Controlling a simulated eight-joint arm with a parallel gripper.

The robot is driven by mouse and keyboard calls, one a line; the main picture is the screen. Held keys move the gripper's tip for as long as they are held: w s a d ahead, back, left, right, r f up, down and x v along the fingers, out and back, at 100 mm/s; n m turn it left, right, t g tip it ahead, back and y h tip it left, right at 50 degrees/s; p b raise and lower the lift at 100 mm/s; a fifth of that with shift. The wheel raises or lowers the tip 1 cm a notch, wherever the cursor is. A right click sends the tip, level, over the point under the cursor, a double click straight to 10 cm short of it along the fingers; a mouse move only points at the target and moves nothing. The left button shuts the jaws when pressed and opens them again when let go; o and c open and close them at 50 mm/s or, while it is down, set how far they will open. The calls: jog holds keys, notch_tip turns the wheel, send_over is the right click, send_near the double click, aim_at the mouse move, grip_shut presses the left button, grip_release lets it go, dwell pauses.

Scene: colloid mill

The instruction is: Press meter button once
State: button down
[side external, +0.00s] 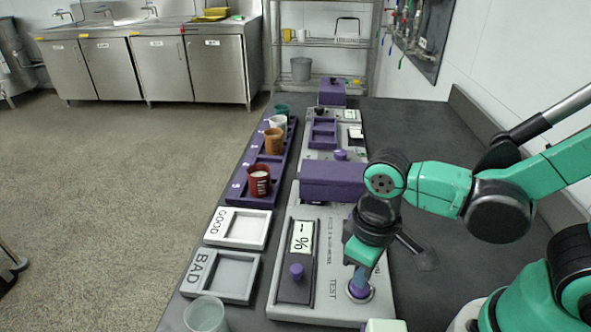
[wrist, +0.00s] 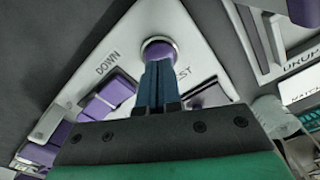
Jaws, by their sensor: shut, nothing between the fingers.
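The meter (side external: 298,257) is a dark upright panel set in the grey console, with a light display reading "- %" and a purple button (side external: 296,271) below it. To its right, beside the TEST label, a round purple button (side external: 358,292) sits in a metal ring; this ringed button also shows in the wrist view (wrist: 158,48). My gripper (side external: 359,283) points down with its blue fingers together and empty. The fingertips (wrist: 158,66) are at the ringed button; whether they touch it is unclear. They are to the right of the meter's purple button.
A translucent cup (side external: 205,314) stands in front. Several coloured cups stand in a purple rack (side external: 237,190) behind. A purple block (side external: 332,175) rises at the console's back.

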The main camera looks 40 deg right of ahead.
jog(key=shift+r, duration=3.05)
jog(key=shift+r, duration=1.1)
dwell(1.5)
jog(key=w+d+m+t, duration=0.3)
jog(key=w+d+t, duration=0.4)
jog(key=shift+d+r, duration=0.25)
jog(key=shift+r, duration=0.05)
